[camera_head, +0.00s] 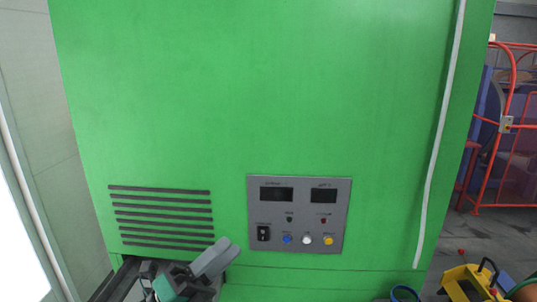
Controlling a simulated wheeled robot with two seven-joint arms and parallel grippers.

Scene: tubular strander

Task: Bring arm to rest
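My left gripper (224,258) shows at the bottom of the head view, left of the middle. Its grey fingers point up and right, in front of the lower part of a large green cabinet (270,90). The fingers look close together, but I cannot tell whether they are open or shut. Nothing shows held in them. A grey control panel (255,212) on the cabinet is to the right of the gripper and apart from it in the picture. My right gripper does not show clearly.
The panel has two dark displays, a black switch and blue, white and yellow buttons. Dark vent slots (160,216) are above my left gripper. A pale cable (440,140) runs down the cabinet's right side. A red frame (505,125) and a yellow object (470,284) are at the right.

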